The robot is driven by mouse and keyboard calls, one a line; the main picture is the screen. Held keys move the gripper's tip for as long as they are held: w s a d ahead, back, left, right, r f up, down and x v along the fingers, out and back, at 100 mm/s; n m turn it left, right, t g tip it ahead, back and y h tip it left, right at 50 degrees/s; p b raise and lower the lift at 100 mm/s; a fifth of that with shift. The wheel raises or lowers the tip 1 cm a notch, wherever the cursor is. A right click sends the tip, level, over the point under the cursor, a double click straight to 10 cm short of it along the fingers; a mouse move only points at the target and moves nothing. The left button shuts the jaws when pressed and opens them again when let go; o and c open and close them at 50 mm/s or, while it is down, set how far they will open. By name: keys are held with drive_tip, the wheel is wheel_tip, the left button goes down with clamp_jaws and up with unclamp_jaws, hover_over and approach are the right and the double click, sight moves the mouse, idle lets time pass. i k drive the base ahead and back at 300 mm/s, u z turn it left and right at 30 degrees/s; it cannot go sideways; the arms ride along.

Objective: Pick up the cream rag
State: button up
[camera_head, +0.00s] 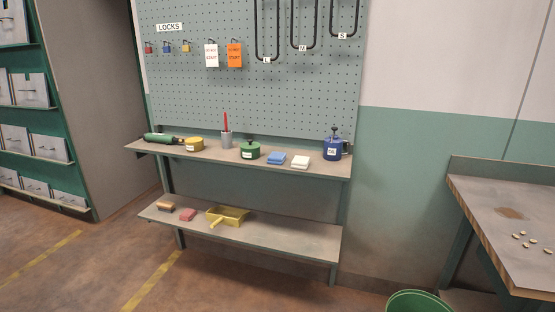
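The cream rag (300,162) lies folded on the upper shelf (317,170) of the pegboard bench, toward its right end. A folded blue rag (276,158) lies just left of it, with a small gap that is hard to judge. A blue pot-like can (333,150) with a dark top and a white label stands to its right. My gripper does not show in this view.
Left along the upper shelf are a green lidded pot (250,151), a grey cup (226,139) with a red stick, a yellow tin (194,144) and a green cylinder (160,138). The lower shelf holds a yellow dustpan (228,215). A green bin (418,302) stands front right. Floor ahead is clear.

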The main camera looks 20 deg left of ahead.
sight(298, 162)
drive_tip(key=u, duration=0.95)
drive_tip(key=i, duration=0.5)
drive_tip(key=u, duration=0.55)
drive_tip(key=i, duration=0.95)
drive_tip(key=u, duration=0.15)
